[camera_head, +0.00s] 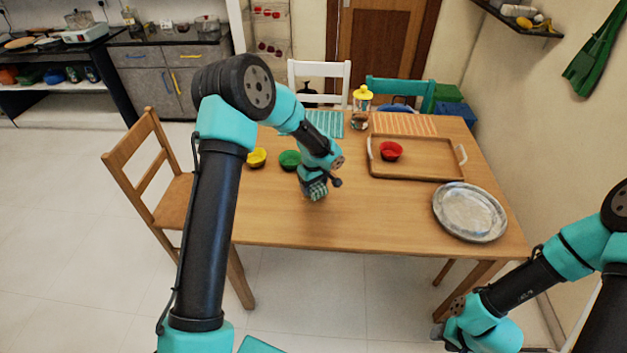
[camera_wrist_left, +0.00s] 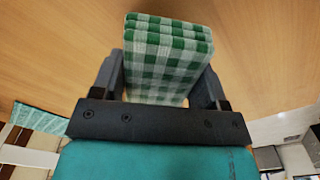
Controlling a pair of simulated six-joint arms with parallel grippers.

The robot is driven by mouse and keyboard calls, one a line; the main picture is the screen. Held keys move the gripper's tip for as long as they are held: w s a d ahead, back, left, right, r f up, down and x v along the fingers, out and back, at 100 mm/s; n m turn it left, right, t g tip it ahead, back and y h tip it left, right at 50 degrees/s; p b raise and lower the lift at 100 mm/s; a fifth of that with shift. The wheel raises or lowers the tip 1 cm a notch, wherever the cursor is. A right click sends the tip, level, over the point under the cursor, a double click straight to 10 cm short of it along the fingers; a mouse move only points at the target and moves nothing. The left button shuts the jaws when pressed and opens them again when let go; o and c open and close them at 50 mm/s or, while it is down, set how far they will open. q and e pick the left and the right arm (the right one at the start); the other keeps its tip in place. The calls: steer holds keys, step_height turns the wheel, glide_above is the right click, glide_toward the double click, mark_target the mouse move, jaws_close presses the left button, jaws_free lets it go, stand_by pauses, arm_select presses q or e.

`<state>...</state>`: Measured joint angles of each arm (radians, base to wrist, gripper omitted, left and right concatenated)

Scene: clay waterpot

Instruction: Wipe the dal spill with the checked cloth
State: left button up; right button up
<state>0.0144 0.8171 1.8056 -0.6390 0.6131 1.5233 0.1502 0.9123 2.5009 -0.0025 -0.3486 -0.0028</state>
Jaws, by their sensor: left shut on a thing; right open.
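The green and white checked cloth (camera_wrist_left: 165,55) is folded in layers and sits between the fingers of my left gripper (camera_wrist_left: 162,85) in the left wrist view. In the head view the cloth (camera_head: 318,190) shows just under my left gripper (camera_head: 313,182), over the front middle of the wooden table (camera_head: 320,228). I cannot tell whether it touches the tabletop. No dal spill can be made out in either view; my left arm hides part of the table. My right gripper (camera_head: 450,335) is at the lower right, off the table, and is open and empty.
A green bowl (camera_head: 290,159) and a yellow bowl (camera_head: 256,157) stand close left of my left gripper. A wooden tray (camera_head: 415,172) with a red bowl (camera_head: 391,151) is to the right. A metal plate (camera_head: 469,211) lies near the right edge. A yellow-lidded jar (camera_head: 361,108) stands behind.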

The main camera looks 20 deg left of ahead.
mark_target(302, 197)
arm_select(q)
steer(key=shift+f, duration=1.6)
steer(key=shift+s+a+f, duration=0.3)
steer(key=shift+a+f, duration=0.4)
steer(key=shift+a, duration=0.1)
steer(key=shift+c, duration=0.3)
steer(key=shift+s+a+r, duration=0.15)
steer(key=shift+a, duration=0.6)
steer(key=shift+s+a, duration=0.15)
steer(key=shift+a, duration=0.2)
steer(key=shift+w+d, duration=0.2)
steer(key=shift+d, duration=0.4)
steer(key=shift+w+d, duration=0.2)
steer(key=shift+d, duration=0.5)
steer(key=shift+w+d, duration=0.2)
steer(key=shift+d, duration=0.5)
steer(key=shift+r, duration=4)
